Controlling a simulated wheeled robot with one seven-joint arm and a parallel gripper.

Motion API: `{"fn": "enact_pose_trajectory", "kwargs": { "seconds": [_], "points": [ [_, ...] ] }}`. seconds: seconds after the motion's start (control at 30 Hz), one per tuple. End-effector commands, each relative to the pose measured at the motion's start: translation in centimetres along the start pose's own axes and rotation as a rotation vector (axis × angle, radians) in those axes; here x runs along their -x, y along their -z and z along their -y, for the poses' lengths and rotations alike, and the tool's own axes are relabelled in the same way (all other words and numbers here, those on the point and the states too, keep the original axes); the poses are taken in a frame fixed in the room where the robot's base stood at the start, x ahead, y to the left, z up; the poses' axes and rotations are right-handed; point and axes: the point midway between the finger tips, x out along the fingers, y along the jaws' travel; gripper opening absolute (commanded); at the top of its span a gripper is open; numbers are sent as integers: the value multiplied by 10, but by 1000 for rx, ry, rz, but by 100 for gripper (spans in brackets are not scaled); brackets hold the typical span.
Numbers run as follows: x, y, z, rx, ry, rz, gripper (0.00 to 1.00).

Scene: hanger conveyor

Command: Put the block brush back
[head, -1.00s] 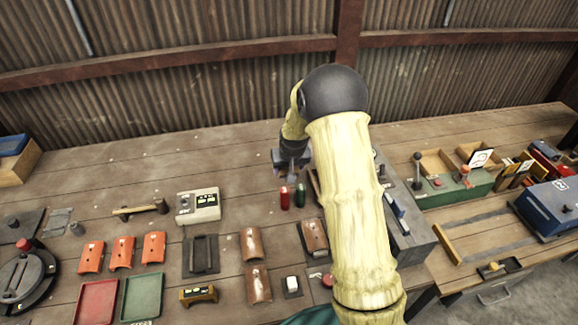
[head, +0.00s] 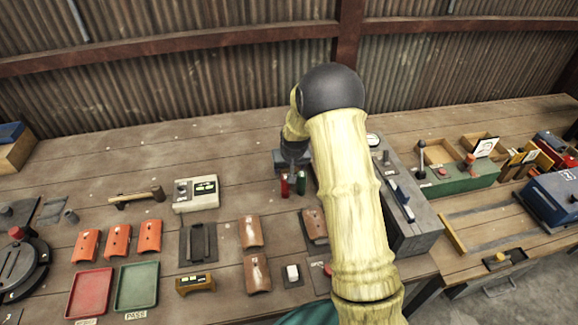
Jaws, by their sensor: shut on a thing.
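My gripper (head: 293,155) is at the back middle of the bench, at the end of my yellow arm, which hides part of it. It is shut on a dark block, the block brush (head: 285,161), of which only a small part shows. I cannot make out the bristles or whether it touches the bench. A dark plate with a raised rectangular frame (head: 198,244) lies at the middle left of the bench; no brush shows in it.
A red and a green cylinder (head: 301,183) stand just below my gripper. A beige meter box (head: 195,194), a hammer (head: 137,197), orange curved pieces (head: 118,240) and red and green trays (head: 138,287) lie to the left. A grey control box (head: 418,222) is right of my arm.

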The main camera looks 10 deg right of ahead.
Motion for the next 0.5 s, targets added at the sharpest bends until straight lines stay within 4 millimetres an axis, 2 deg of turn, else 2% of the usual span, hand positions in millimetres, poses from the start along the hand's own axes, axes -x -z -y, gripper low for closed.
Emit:
{"fn": "enact_pose_trajectory", "kwargs": {
  "seconds": [0.17,0.2,0.3,0.5],
  "points": [
    [0,0,0,0,0,-1,42],
    [0,0,0,0,0,-1,69],
    [0,0,0,0,0,-1,89],
    [1,0,0,0,0,-1,89]
  ]
}}
